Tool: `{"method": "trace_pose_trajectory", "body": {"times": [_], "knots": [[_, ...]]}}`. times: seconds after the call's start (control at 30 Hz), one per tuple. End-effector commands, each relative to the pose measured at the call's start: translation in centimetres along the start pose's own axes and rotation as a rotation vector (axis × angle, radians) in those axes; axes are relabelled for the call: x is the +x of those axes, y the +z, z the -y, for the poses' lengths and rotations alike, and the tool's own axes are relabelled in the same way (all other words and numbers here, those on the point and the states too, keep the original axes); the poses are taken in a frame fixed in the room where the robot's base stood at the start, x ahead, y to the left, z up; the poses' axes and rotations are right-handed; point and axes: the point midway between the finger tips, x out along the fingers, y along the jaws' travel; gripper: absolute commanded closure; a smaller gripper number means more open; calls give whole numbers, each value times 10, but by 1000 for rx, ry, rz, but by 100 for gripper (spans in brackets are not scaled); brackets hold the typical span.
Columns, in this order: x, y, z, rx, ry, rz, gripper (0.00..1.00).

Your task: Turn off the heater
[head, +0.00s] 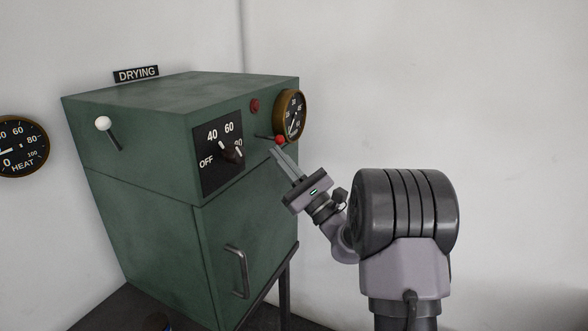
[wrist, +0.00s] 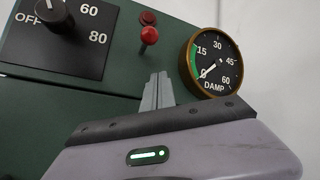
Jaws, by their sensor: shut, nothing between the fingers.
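The heater is a green cabinet (head: 140,150) with a DRYING sign on top. Its front has a black dial plate marked OFF, 40, 60 and 80, with a dark knob (head: 232,153); the knob also shows in the wrist view (wrist: 54,14). I cannot tell its exact setting. Right of the dial is a lever with a red ball (head: 280,139), also in the wrist view (wrist: 149,35). A white-balled lever (head: 103,123) is on the left face. My gripper (head: 277,151) is shut and empty, its tips just below the red ball; contact is unclear.
A dark red lamp (head: 255,105) sits above the red-balled lever. A brass DAMP gauge (wrist: 211,62) is to its right, needle near 0. A HEAT gauge (head: 20,146) hangs on the left wall. A door handle (head: 237,271) sticks out below the dial. Room is free on the right.

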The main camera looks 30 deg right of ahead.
Motion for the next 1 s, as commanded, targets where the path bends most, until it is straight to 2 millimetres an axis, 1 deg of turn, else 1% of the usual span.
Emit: {"method": "trace_pose_trajectory", "body": {"times": [0.03, 0.07, 0.1, 0.2, 0.33, 0.77, 1.0], "knots": [[11, 2, 0, -1, 1, 2, 100], [12, 4, 0, -1, 0, 1, 100], [6, 11, 1, -2, -2, 0, 100], [1, 24, 0, -2, -1, 0, 100], [-2, 35, 0, -1, -1, 0, 100], [-3, 38, 1, -1, 1, -4, 100], [-1, 43, 3, -11, 30, -49, 100]]}}
